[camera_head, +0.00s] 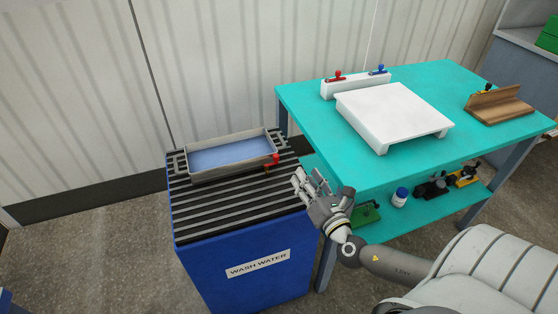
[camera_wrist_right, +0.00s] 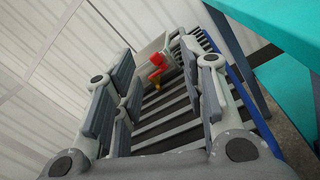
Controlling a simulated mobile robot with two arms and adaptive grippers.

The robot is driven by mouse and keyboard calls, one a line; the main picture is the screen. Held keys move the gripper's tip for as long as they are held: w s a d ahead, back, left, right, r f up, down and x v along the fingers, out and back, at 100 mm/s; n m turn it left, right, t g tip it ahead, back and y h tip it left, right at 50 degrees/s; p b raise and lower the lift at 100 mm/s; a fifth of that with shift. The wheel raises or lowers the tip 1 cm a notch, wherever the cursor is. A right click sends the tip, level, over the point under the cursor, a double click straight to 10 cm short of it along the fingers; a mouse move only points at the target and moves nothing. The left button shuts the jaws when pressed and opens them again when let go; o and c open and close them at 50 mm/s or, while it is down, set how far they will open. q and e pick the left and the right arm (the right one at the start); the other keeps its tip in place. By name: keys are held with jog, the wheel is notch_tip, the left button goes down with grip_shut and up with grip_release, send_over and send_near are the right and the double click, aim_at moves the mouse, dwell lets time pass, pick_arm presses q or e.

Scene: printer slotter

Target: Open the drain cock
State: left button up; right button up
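The drain cock, with a red handle (camera_head: 276,158) and a brass-coloured body, is at the right front corner of a grey tray (camera_head: 232,167) holding bluish water. It also shows in the right wrist view (camera_wrist_right: 156,66), between my finger pads and beyond them. My right gripper (camera_head: 305,182) is open and empty, just right of and nearer than the cock, with a gap between them. It shows in the right wrist view (camera_wrist_right: 158,95) with its fingers spread. My left gripper is not in view.
The tray stands on the black slatted top of a blue bin (camera_head: 222,269) labelled WASH WATER. A teal table (camera_head: 300,103) right of the bin holds a white stand (camera_head: 395,110), a wooden block (camera_head: 500,105) and a white block with red and blue knobs. Its lower shelf holds several items.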

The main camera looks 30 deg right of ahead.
aim_at(278, 158)
jog(key=n, duration=0.1)
jog(key=n+y, duration=0.1)
jog(key=w+n+y, duration=0.1)
jog(key=n, duration=0.1)
jog(key=shift+a+f, duration=0.1)
jog(key=shift+f, duration=0.15)
jog(key=n+y, duration=0.1)
jog(key=n, duration=0.1)
jog(key=f+n, duration=0.1)
jog(key=shift+w+f+n+y, duration=0.1)
jog(key=shift+w+n+y, duration=0.25)
jog(key=shift+n+y, duration=0.05)
jog(key=w, duration=1)
jog(key=shift+w+a, duration=0.25)
jog(key=shift+w, duration=0.05)
jog(key=shift+c, duration=0.4)
jog(key=shift+p, duration=0.3)
grip_shut()
